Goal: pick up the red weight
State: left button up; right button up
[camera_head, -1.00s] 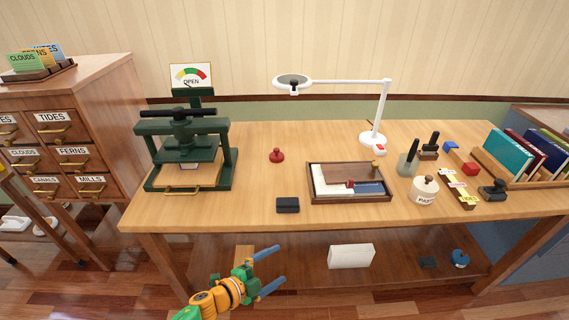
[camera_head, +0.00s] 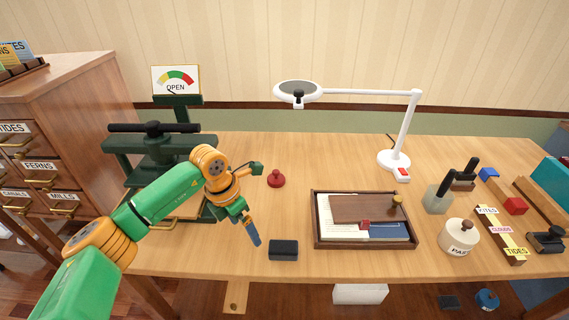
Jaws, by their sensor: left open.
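The red weight (camera_head: 276,179), a round base with a small knob on top, stands upright on the wooden table (camera_head: 300,152), left of the middle. My left gripper (camera_head: 253,236) is over the table, nearer the front edge and a little left of the weight. It points downward, is open and holds nothing. One blue finger shows clearly; the other is hidden. The weight is in full view and the gripper is apart from it. My right gripper is not in view.
A dark block (camera_head: 283,250) lies just right of my left fingers. The green press (camera_head: 150,150) stands behind my left arm. A wooden tray (camera_head: 314,222) with papers and a white lamp (camera_head: 393,160) are to the right. The table around the weight is clear.

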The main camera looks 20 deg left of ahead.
aim_at(276, 180)
jog(key=i, duration=0.85)
